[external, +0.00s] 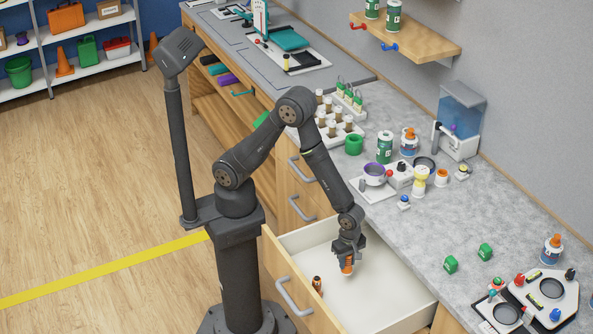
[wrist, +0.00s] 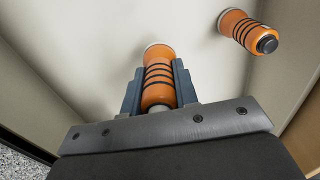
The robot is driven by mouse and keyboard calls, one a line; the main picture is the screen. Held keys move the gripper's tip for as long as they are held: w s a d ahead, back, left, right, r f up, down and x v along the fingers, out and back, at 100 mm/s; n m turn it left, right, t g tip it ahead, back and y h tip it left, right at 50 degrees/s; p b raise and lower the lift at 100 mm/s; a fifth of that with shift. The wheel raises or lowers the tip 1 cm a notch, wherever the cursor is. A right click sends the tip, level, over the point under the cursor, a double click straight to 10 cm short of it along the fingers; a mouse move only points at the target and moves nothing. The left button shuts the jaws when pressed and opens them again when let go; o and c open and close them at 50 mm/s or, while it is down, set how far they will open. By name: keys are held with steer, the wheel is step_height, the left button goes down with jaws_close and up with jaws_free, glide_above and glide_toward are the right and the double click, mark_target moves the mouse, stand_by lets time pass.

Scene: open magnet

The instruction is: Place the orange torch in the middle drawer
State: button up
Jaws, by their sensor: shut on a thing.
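My gripper (external: 347,256) points down into an open, pale-lined drawer (external: 397,297) and is shut on an orange torch (external: 347,267). In the wrist view, the held torch (wrist: 158,76) has black bands and sits between both fingers of the gripper (wrist: 158,88). A second orange torch (wrist: 247,31) with black bands is in the drawer at the upper right of the wrist view. It shows in the external view (external: 317,285) near the drawer's front, left of my gripper. I cannot tell whether the held torch touches the drawer floor.
Closed drawers with grey handles (external: 303,208) are beyond the open one. The grey counter (external: 420,225) beside the drawer holds green blocks (external: 450,264), a purple-rimmed bowl (external: 375,172) and several bottles. The drawer floor has free room around the torches.

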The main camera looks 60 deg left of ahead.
mark_target(346, 273)
steer(key=shift+f, duration=3.2)
steer(key=shift+f, duration=0.2)
steer(key=o, duration=1)
steer(key=shift+o, duration=0.2)
steer(key=shift+r, duration=0.1)
step_height(346, 273, up, 12)
steer(key=shift+r, duration=0.15)
